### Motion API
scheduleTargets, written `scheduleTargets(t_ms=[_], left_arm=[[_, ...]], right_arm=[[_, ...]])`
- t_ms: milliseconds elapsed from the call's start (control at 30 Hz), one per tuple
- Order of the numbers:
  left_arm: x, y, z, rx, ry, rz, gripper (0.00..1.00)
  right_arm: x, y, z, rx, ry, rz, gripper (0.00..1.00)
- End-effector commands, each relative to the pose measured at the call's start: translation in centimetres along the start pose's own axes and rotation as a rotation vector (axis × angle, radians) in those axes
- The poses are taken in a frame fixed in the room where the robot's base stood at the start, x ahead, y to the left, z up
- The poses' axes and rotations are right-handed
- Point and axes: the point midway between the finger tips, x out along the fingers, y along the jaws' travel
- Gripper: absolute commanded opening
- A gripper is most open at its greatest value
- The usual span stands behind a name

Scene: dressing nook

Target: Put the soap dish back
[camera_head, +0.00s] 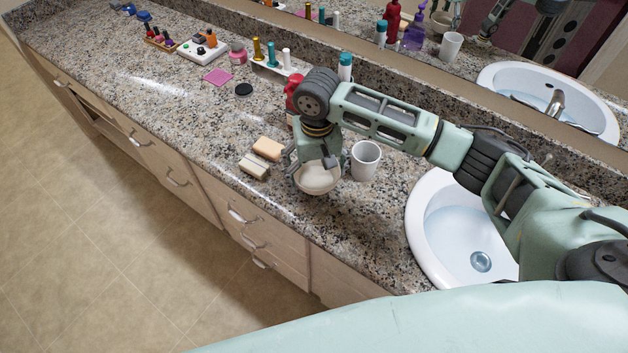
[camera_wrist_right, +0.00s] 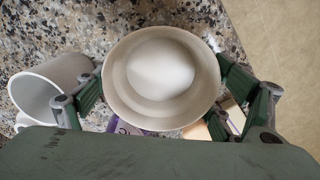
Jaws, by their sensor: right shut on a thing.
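A round, cream-coloured dish (camera_head: 318,179), which looks like the soap dish, is near the counter's front edge in the head view. My right gripper (camera_head: 317,164) is shut on it from above. In the right wrist view the dish (camera_wrist_right: 160,78) fills the middle, with the fingers of my right gripper (camera_wrist_right: 160,95) on its two sides. I cannot tell whether the dish touches the counter. A peach block (camera_head: 268,148) and a beige-grey block (camera_head: 254,165) lie just left of it. My left gripper is not in view.
A white cup (camera_head: 366,160) stands close to the right of the dish, then the sink (camera_head: 425,240). A red bottle (camera_head: 292,90) is partly hidden behind my arm. A black disc (camera_head: 243,89) and a pink square (camera_head: 217,76) lie farther left. The counter's front left is clear.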

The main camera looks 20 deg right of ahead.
Motion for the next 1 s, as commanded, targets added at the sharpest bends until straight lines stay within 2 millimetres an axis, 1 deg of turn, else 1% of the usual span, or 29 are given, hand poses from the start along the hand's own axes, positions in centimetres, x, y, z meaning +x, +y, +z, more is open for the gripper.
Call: scheduleTargets(t_ms=[167,333,700,733,867,1000], left_arm=[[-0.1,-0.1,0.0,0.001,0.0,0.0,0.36],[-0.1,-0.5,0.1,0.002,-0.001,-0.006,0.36],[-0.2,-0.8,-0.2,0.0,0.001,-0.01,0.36],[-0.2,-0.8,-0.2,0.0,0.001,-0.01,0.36],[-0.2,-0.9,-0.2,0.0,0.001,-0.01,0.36],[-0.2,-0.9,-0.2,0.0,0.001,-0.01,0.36]], right_arm=[[1.5,0.0,0.1,0.0,-0.002,0.001,0.6],[3.8,0.0,0.0,0.0,-0.001,0.0,0.6],[4.3,0.0,0.0,0.0,0.0,0.0,0.6],[4.3,0.0,0.0,0.0,0.0,0.0,0.88],[4.3,0.0,0.0,0.0,0.0,0.0,0.99],[4.3,0.0,0.0,0.0,0.0,0.0,1.0]])
